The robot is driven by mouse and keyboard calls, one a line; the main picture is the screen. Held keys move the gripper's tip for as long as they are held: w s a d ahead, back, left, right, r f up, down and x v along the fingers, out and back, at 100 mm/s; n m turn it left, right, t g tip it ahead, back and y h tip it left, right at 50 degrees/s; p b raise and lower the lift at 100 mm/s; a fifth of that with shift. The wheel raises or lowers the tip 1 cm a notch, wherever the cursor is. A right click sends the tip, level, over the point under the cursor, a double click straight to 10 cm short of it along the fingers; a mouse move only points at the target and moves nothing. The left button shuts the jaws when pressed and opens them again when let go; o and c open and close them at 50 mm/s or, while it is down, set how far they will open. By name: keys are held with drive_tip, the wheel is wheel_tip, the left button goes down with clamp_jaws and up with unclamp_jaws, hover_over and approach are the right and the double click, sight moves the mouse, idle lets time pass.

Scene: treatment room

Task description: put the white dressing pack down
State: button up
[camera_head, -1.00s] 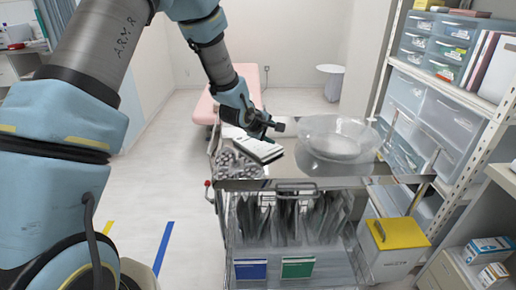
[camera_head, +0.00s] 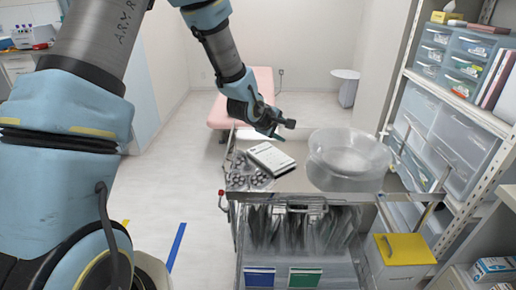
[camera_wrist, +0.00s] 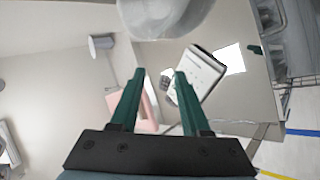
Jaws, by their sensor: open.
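The white dressing pack (camera_head: 272,157), a flat white block with printed lines and a dark edge, appears to lie on the metal trolley top (camera_head: 305,182). My gripper (camera_head: 278,136) is above and just beyond the pack in the head view, apart from it. In the wrist view the pack (camera_wrist: 203,72) lies past the right fingertip, and my open gripper (camera_wrist: 160,73) has nothing held between its two green fingers. A plain bright white patch (camera_wrist: 230,60) shows beside the pack; I cannot tell what it is.
A clear round bowl (camera_head: 350,158) stands right of the pack. Blister packs (camera_head: 247,176) lie at its near left. A shelf unit with drawers (camera_head: 455,130) rises at the right. A yellow-lidded box (camera_head: 402,249) is below. Bare trolley top lies in front of the bowl.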

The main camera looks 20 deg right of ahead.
drive_tip(key=w+a+m+y+b, duration=0.3)
drive_tip(key=a+y, duration=0.2)
drive_tip(key=a, duration=1.8)
drive_tip(key=s+a+m+g+y+b, duration=0.1)
drive_tip(key=s+a+m, duration=0.1)
drive_tip(key=s+a, duration=0.4)
drive_tip(key=s+a+m+g+y+b, duration=0.1)
drive_tip(key=s+a+m+g+y, duration=0.1)
drive_tip(key=s+a, duration=0.5)
drive_tip(key=a, duration=0.6)
drive_tip(key=shift+a+r+y, duration=0.2)
drive_tip(key=shift+r+y, duration=0.1)
drive_tip(key=shift+r, duration=0.05)
